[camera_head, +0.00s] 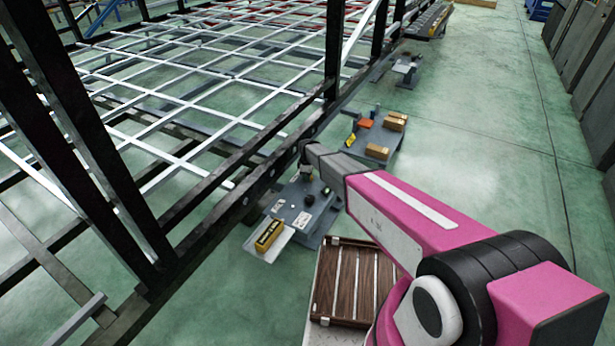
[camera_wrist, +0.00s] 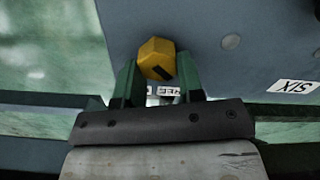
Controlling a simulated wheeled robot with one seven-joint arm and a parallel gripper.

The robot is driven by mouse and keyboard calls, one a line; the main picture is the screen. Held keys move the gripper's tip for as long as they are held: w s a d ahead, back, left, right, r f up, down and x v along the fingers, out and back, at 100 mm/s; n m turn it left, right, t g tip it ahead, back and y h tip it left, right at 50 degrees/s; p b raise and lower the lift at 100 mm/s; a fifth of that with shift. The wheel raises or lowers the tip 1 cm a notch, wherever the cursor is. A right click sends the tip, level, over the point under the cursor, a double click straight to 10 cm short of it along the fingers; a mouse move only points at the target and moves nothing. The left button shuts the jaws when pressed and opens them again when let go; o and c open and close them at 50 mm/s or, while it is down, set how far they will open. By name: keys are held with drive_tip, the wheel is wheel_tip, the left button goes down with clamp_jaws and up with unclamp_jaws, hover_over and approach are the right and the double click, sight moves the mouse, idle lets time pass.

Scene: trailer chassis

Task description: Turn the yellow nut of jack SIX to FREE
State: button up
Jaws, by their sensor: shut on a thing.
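The yellow nut (camera_wrist: 157,59) shows in the wrist view, a faceted piece with a dark mark on its lower right face. My gripper (camera_wrist: 158,75) has its two green fingers on either side of the nut, shut on it. A white label with dark letters, partly hidden by the nut and the right finger, lies just below the nut. The plate with the nut (camera_wrist: 230,75) is blue-grey and bears a white label reading SIX (camera_wrist: 294,86) at the right. In the head view my arm reaches down to a blue-grey jack plate (camera_head: 290,205); the nut is hidden there.
A yellow block (camera_head: 269,235) sits on a light tray at the jack's near side. A brown slatted wooden crate (camera_head: 347,283) stands below my arm. A black chassis frame (camera_head: 240,190) runs along the left. Another bench with boxes (camera_head: 385,135) stands beyond. Green floor at right is clear.

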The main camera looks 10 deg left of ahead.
drive_tip(key=o, duration=0.9)
drive_tip(key=shift+o, duration=0.2)
wheel_tip(320, 180, up, 11)
idle(0.3)
